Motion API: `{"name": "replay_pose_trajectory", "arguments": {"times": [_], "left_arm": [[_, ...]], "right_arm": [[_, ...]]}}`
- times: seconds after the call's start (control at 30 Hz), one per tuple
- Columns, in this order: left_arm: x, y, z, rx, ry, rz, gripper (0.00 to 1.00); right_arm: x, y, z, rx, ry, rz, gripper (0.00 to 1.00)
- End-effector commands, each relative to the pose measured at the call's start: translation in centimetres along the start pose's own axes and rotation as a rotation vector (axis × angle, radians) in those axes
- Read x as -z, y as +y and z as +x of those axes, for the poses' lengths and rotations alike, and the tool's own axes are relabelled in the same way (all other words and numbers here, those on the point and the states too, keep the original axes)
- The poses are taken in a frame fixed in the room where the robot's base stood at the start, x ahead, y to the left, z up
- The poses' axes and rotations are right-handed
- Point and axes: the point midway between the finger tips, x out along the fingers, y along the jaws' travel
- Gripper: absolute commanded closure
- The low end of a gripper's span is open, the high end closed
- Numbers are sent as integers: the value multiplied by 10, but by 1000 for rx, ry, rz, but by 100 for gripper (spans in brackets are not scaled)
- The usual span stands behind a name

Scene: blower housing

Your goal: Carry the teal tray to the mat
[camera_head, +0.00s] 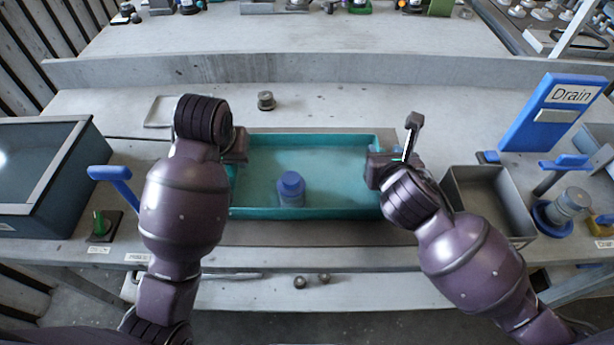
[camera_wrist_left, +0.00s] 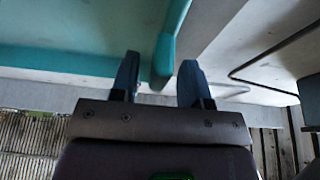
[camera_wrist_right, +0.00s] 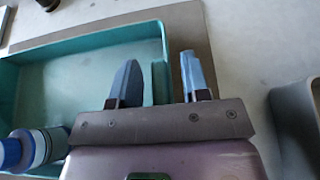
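The teal tray (camera_head: 330,212) is on or just over the grey-brown mat (camera_head: 310,233) at the middle of the bench; I cannot tell whether it touches. A blue bottle (camera_head: 291,188) stands in it; its blue and white side shows in the right wrist view (camera_wrist_right: 38,147). My left gripper (camera_wrist_left: 160,75) is at the tray's left wall (camera_wrist_left: 167,55), fingers apart on either side of it. My right gripper (camera_wrist_right: 158,75) is at the right wall (camera_wrist_right: 160,82), fingers also apart with gaps around the wall. Both grippers look open.
A grey open bin (camera_head: 487,185) stands right of the tray, close to my right arm. A dark, glass-topped box (camera_head: 45,165) is at the left. A blue Drain sign (camera_head: 562,112) stands at the right. A small metal part (camera_head: 266,100) lies behind the tray.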

Motion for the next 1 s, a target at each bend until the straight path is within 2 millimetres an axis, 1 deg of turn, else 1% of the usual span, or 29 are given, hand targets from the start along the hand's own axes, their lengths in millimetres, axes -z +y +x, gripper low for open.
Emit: {"name": "replay_pose_trajectory", "arguments": {"times": [0.2, 0.33, 0.37, 0.8, 1.0], "left_arm": [[0, 0, -2, -1, 1, 1, 58], [0, 0, -12, -1, 2, 0, 58], [-2, 0, -14, -1, 2, 0, 58], [-81, 0, -41, -1, -1, 0, 58], [-104, 0, -50, 0, -1, 0, 58]], "right_arm": [[0, 0, 0, -1, 0, 0, 58], [0, 1, 0, -2, 0, 0, 58], [0, 1, 0, -2, 0, 0, 58], [0, 1, 0, -2, 0, 1, 58], [0, 1, 0, -2, 0, 0, 58]]}}
